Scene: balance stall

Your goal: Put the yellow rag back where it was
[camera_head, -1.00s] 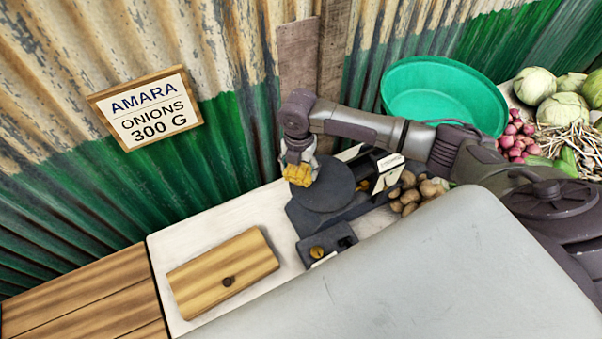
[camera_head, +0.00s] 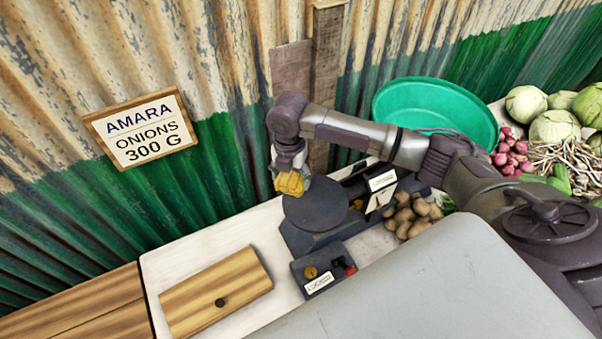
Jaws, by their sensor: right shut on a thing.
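The yellow rag (camera_head: 290,184) is bunched in my right gripper (camera_head: 292,172), which is shut on it. The gripper points down and holds the rag at the back left edge of the dark round plate (camera_head: 316,207) of the balance. I cannot tell whether the rag touches anything below it. My left gripper is not in view.
A wooden box (camera_head: 215,292) with a dark knob lies on the white table (camera_head: 190,250). A small dark block (camera_head: 323,272) with a brass weight sits before the balance. Potatoes (camera_head: 408,215), a green basin (camera_head: 436,112) and cabbages (camera_head: 553,127) are to the right. A corrugated wall stands behind.

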